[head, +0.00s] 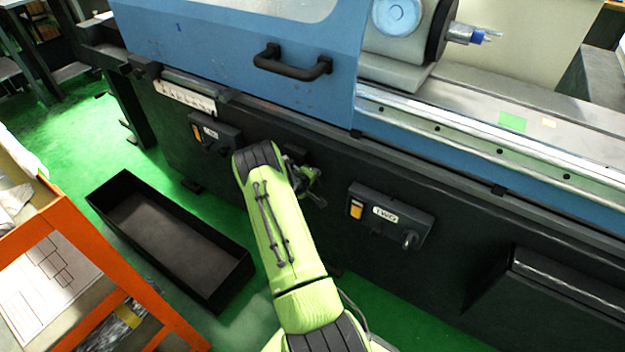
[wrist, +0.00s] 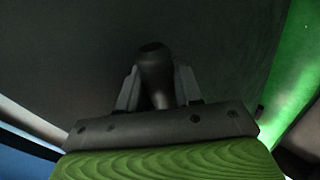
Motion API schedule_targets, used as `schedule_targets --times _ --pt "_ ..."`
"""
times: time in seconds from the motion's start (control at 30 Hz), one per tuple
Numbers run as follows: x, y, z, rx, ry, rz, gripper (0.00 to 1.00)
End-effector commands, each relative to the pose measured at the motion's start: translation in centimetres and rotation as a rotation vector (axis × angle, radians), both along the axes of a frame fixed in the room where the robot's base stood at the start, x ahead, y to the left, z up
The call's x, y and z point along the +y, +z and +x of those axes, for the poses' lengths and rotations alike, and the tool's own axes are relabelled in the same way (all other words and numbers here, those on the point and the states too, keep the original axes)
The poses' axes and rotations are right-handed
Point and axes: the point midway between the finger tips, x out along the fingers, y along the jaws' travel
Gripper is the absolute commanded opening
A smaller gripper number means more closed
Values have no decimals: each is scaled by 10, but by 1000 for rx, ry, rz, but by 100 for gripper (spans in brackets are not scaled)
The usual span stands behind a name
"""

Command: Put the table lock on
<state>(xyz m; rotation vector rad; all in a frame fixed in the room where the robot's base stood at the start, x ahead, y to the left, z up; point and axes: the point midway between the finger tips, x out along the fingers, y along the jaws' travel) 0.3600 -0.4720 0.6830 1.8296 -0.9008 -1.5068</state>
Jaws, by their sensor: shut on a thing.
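In the wrist view my gripper (wrist: 157,88) is shut on a dark grey rounded lever handle (wrist: 155,65), with one finger on each side of it. The handle's far end points at a dark machine face. I cannot read any label that would confirm it is the table lock. In the head view my green forearm reaches to the black front of the grinder, and the gripper and handle are mostly hidden behind it. Two black control boxes sit on that front, one left of my arm (head: 215,134) and one to the right (head: 392,214), each with a yellow tag and a white label.
The blue grinder guard (head: 230,45) with a black door handle (head: 292,65) is above. A black open bin (head: 125,185) stands on the green floor at left. An orange-framed cart (head: 85,240) is at lower left. A black ledge (head: 570,290) juts out at lower right.

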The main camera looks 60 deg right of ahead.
Motion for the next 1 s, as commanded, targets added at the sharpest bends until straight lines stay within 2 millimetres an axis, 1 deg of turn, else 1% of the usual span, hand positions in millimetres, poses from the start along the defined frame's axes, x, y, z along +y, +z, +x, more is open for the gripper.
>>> schedule_targets --times 0.4,0.43,0.57,0.87,0.97,1.0 --pt "-1 2 1 6 3 -5 0" --pt "-1 2 1 6 3 -5 36" --pt "-1 2 1 6 3 -4 55" --pt "2 3 0 7 2 -2 55" --pt "13 13 0 7 4 0 55" --pt "21 18 -2 9 5 0 55"
